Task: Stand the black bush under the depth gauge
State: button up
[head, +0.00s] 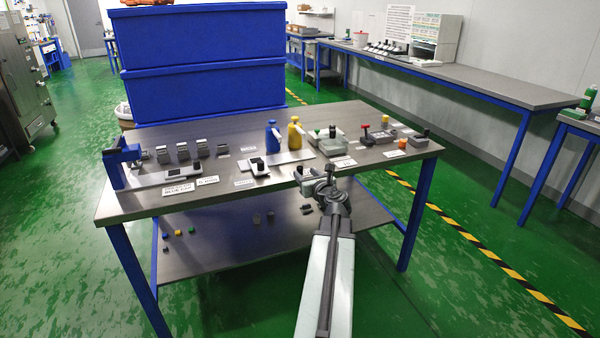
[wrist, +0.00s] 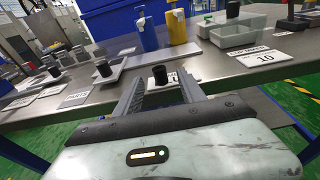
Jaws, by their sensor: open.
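The black bush (wrist: 160,77) stands upright in the wrist view, between or just beyond the fingertips of my gripper (wrist: 160,86). My gripper is open, with a finger on each side of the bush; I cannot tell whether either touches it. A white card (wrist: 183,78) lies close by the bush. In the head view my gripper (head: 310,182) is at the table's front edge and the bush there is hard to make out. The depth gauge appears to be the blue stand (head: 117,168) at the table's left end, with a grey plate (head: 150,181) running beside it.
Other dark cylinders stand on a white tray (head: 245,170) and the grey-green tray (head: 330,147). A blue bottle (head: 272,138) and a yellow bottle (head: 296,138) stand behind. Several grey blocks (head: 182,151) line the back left. Small red and orange-topped items are at right.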

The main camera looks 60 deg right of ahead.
jog(key=x, duration=0.3)
jog(key=shift+w+d+f, duration=0.15)
jog(key=shift+w+d, duration=0.05)
jog(key=shift+w, duration=0.05)
grip_shut()
notch_tip(320, 180, up, 10)
jog(key=p, duration=1)
send_over(301, 170)
jog(key=s, duration=0.1)
jog(key=shift+a, duration=0.35)
